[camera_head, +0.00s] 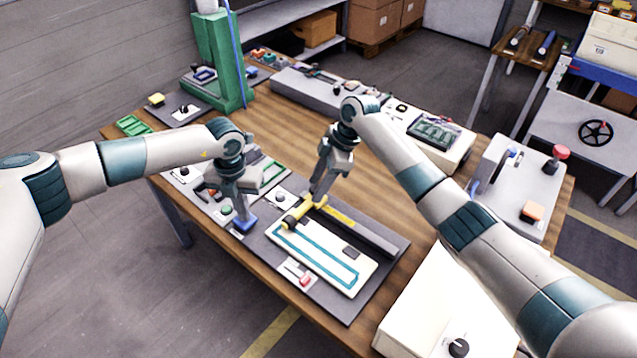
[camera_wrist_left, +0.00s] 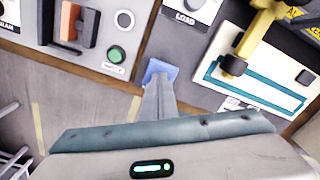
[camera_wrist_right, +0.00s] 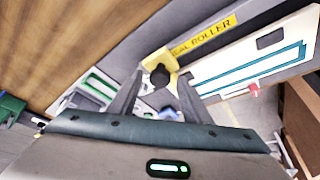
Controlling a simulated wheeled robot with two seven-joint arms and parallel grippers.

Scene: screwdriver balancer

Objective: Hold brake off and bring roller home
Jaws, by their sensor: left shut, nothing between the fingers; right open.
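A yellow roller arm (camera_head: 299,212) with a dark knob end sits at the left end of a white plate (camera_head: 361,266) with a teal outline. In the right wrist view the yellow arm (camera_wrist_right: 156,62) lies beside a label reading "ROLLER". My left gripper (camera_head: 243,212) is shut and points down onto a blue pad (camera_head: 245,225). In the left wrist view its fingertips (camera_wrist_left: 158,82) meet the blue pad (camera_wrist_left: 160,69), seemingly touching it. My right gripper (camera_head: 318,194) is open above the yellow arm. In the right wrist view the fingers (camera_wrist_right: 158,82) straddle the knob's direction; contact cannot be told.
A green button (camera_wrist_left: 116,53) and an orange-black switch sit left of the blue pad. A dial marked "LOAD" (camera_wrist_left: 188,6) is close by. A red-tipped lever (camera_head: 304,280) lies at the plate's front left. Bare wooden tabletop (camera_head: 290,135) is free behind the panel.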

